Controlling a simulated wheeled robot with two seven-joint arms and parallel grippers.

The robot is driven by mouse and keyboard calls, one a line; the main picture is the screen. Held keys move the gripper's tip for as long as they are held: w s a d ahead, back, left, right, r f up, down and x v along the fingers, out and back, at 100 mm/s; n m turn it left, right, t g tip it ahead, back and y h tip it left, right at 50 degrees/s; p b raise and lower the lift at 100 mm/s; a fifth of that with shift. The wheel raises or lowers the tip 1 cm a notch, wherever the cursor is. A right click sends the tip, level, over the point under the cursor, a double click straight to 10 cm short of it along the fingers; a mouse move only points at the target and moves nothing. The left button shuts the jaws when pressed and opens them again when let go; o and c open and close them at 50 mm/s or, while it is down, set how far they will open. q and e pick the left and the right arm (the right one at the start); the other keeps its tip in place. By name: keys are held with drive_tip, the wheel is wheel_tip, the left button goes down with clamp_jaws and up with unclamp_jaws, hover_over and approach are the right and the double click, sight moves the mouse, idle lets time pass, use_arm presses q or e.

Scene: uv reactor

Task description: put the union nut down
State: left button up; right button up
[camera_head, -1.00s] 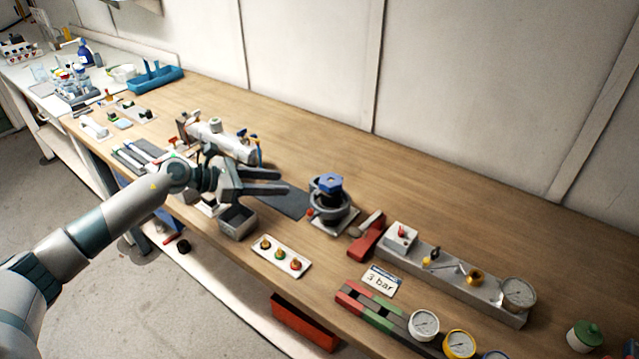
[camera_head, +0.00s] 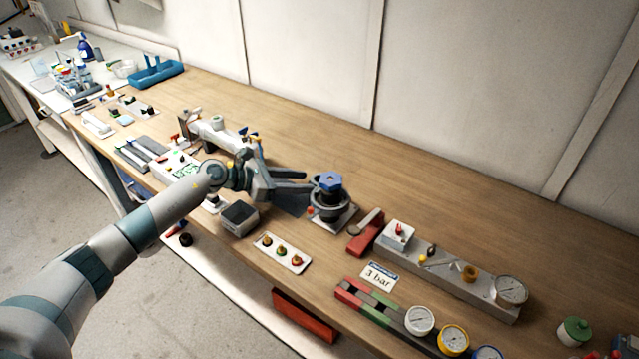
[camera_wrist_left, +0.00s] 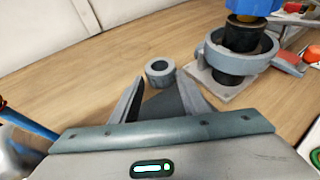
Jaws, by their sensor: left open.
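The union nut (camera_wrist_left: 160,68) is a short grey ring with a dark hole. In the left wrist view it rests hole up, just beyond my left fingertips, at the far end of a dark mat (camera_wrist_left: 166,104). I cannot make the nut out in the head view. My left gripper (camera_head: 308,181) is open and low over the bench; its fingers also show in the wrist view (camera_wrist_left: 161,84), spread with nothing between them. My right gripper is not in view.
A round grey holder with a blue-topped part (camera_head: 330,182) stands just right of my left gripper. A grey open box (camera_head: 239,217) and a white plate with coloured knobs (camera_head: 282,253) lie nearer the front edge. The bench (camera_head: 430,205) behind is clear.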

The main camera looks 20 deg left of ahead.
sight(317, 181)
use_arm(q)
drive_tip(key=shift+w+d, duration=0.1)
drive_tip(key=shift+d, duration=0.05)
drive_tip(key=shift+w+d+p, duration=0.1)
drive_tip(key=shift+d+p, duration=0.1)
drive_tip(key=shift+p, duration=0.15)
drive_tip(key=p+x, duration=0.2)
drive_tip(key=x, duration=0.1)
drive_tip(key=shift+w+d, duration=0.2)
drive_tip(key=shift+d, duration=0.1)
drive_tip(key=shift+w+d+f, duration=0.25)
drive_tip(key=c, duration=0.8)
drive_tip(key=shift+o, duration=0.2)
wheel_tip(317, 181, up, 10)
drive_tip(key=b, duration=0.2)
